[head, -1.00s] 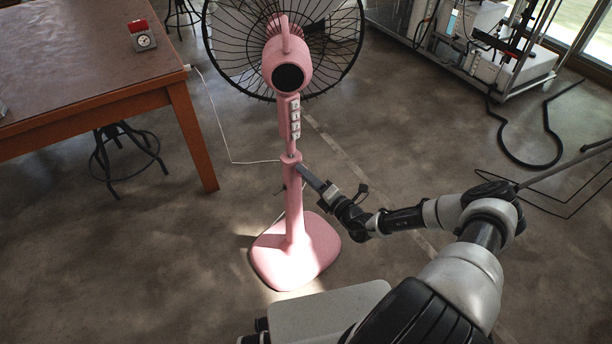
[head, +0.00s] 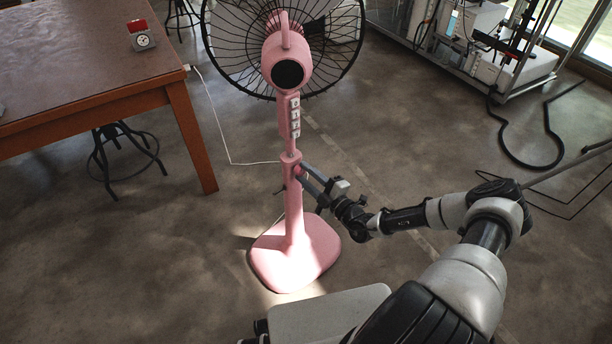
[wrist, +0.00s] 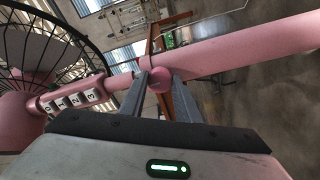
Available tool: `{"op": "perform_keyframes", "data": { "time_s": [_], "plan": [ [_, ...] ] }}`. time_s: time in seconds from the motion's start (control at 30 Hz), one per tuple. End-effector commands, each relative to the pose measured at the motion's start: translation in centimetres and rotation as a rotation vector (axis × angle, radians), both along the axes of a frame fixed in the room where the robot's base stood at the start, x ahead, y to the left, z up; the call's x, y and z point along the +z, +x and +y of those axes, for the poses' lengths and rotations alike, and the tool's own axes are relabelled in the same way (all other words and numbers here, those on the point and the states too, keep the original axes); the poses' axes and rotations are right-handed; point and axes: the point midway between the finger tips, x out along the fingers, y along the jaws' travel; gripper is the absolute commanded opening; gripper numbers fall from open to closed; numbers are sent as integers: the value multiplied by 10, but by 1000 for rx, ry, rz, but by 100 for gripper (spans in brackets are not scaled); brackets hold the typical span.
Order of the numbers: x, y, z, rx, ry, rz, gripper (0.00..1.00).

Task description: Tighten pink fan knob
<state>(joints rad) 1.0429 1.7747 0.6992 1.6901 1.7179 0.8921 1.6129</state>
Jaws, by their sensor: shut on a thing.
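The pink fan (head: 294,215) stands upright on its pink base on the floor, with a black wire cage at the top. Its knob (wrist: 160,80) is a round pink piece on the side of the pole, at the collar below the white buttons (head: 295,118). My gripper (head: 301,174) reaches the pole from the right at the collar. In the wrist view my gripper (wrist: 161,83) has its two grey fingers on either side of the knob, shut on it. The knob's far side is hidden in the wrist view.
A brown table (head: 90,75) stands at the left, with a red and grey timer-like device (head: 141,35) on it. A black stool (head: 125,150) is under it. A white cord (head: 225,140) runs from the table to the fan. A metal cart (head: 500,60) stands back right.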

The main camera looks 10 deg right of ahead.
Motion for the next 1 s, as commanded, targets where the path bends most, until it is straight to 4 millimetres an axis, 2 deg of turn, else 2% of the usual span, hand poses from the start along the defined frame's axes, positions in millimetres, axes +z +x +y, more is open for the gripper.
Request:
{"op": "perform_keyframes", "data": {
  "time_s": [0.67,0.7,0.77,1.0],
  "plan": [
    [0,0,0,0,50,28,7],
    [0,0,0,0,50,28,36],
    [0,0,0,0,50,28,46],
    [0,0,0,0,49,26,48]
  ]
}}
